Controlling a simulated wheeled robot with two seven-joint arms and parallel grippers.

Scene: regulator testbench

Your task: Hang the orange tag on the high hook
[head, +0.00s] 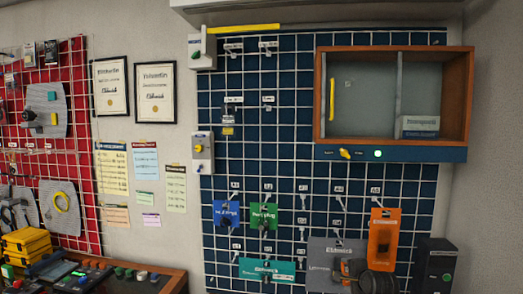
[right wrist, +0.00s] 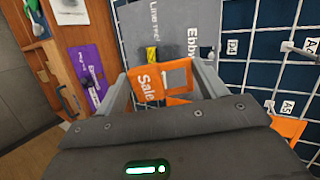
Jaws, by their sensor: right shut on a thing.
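My right gripper (head: 348,268) is low at the right of the blue grid board (head: 300,125) in the head view. It is shut on the orange tag (right wrist: 149,84), which shows between its fingers in the right wrist view with part of the word "Sale" visible. The tag is in front of a grey card (right wrist: 178,22); whether they touch I cannot tell. High hooks (head: 268,46) stand near the top of the board, far above and left of the gripper. My left gripper is out of view.
A larger orange panel (head: 384,222) is just above the right gripper. Blue (head: 227,209), green (head: 264,212) and teal (head: 252,268) cards hang to the left. A wood-framed cabinet (head: 468,95) juts out at upper right. A black box (head: 434,262) is at lower right.

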